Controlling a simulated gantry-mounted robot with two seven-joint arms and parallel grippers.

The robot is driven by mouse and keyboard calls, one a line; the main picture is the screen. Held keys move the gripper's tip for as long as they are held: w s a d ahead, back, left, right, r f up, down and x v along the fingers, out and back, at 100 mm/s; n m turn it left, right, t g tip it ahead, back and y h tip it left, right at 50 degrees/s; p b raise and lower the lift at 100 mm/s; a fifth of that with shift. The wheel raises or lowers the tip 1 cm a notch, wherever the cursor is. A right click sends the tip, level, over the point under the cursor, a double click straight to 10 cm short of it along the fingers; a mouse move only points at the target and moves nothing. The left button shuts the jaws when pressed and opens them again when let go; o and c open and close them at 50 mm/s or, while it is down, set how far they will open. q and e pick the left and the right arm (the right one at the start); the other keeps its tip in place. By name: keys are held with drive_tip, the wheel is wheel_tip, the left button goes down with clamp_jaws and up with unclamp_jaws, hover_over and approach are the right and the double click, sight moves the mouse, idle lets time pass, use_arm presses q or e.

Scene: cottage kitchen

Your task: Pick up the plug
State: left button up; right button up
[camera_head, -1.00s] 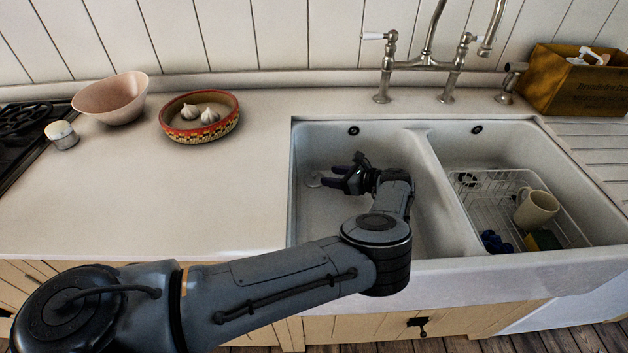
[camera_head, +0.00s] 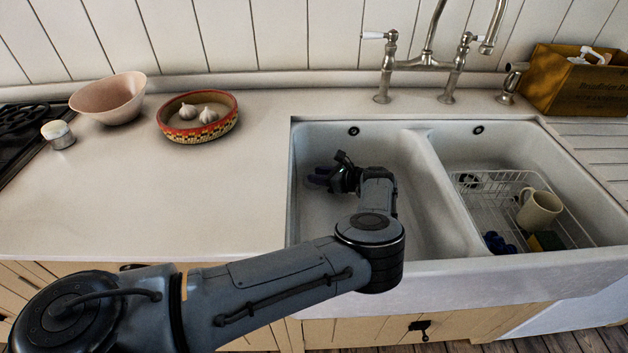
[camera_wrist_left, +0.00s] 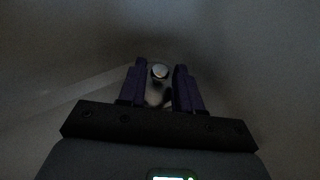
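The plug (camera_wrist_left: 160,72) shows in the left wrist view as a small round pale knob with a lighter part below it. It lies between the two dark purple fingers of my left gripper (camera_wrist_left: 160,82), with a narrow gap visible on each side. In the head view my left gripper (camera_head: 318,178) is low in the left basin of the sink (camera_head: 322,215), and the plug is hidden behind its fingers there. The fingers look open around the knob. My right gripper is in neither view.
The basin walls and the divider (camera_head: 440,190) stand around my left forearm. The right basin holds a wire rack (camera_head: 480,205) with a cream mug (camera_head: 539,209). A patterned dish (camera_head: 197,132) with garlic and a pink bowl (camera_head: 108,99) sit on the counter.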

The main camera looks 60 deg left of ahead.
use_arm(q)
clamp_jaws()
drive_tip(key=shift+r, duration=0.15)
